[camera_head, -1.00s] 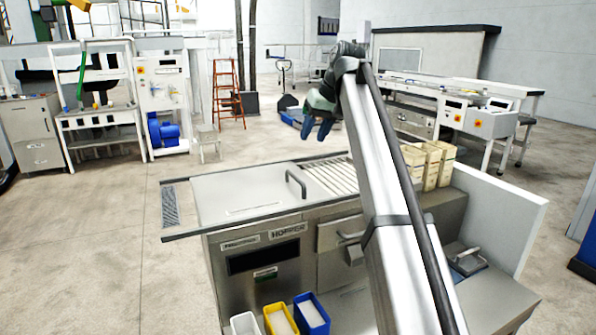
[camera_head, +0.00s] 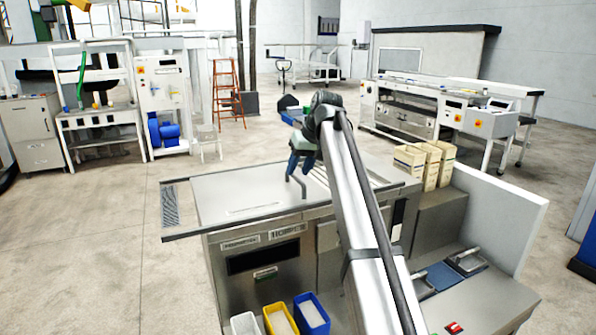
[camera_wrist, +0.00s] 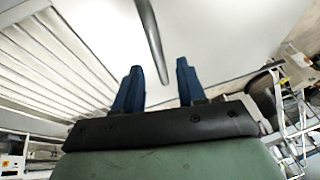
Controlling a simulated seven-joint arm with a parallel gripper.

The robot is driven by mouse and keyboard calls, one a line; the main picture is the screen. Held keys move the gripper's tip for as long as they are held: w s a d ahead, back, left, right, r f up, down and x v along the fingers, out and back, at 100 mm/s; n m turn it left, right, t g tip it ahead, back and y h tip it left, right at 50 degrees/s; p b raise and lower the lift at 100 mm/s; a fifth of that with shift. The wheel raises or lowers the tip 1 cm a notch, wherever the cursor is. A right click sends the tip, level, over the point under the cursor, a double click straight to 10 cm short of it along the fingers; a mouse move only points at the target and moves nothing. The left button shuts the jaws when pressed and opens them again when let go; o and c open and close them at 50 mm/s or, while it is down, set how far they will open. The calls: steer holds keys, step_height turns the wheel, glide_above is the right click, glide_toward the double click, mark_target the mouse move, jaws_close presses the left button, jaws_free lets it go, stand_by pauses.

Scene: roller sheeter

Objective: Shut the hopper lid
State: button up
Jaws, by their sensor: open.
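The hopper lid (camera_head: 235,190) is a flat pale metal panel on top of the machine front marked HOPPER. A dark bar handle (camera_head: 290,183) stands near its right edge. A slatted top section (camera_head: 318,175) shows beside the lid, partly hidden by my arm. My gripper (camera_head: 297,164) has blue fingers and hangs at the handle, hiding part of it. In the wrist view the fingers (camera_wrist: 158,82) are open and apart. The handle (camera_wrist: 152,40) runs ahead of them, its near end between the tips in the picture. I cannot tell whether they touch it.
Yellow cartons (camera_head: 425,163) stand on the machine's right side. White, yellow and blue bins (camera_head: 311,313) sit low in front. A low white wall (camera_head: 500,215) bounds the right. The lid surface left of the handle is clear.

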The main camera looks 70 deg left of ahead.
steer(key=shift+x, duration=0.8)
steer(key=shift+c, duration=0.5)
jaws_close()
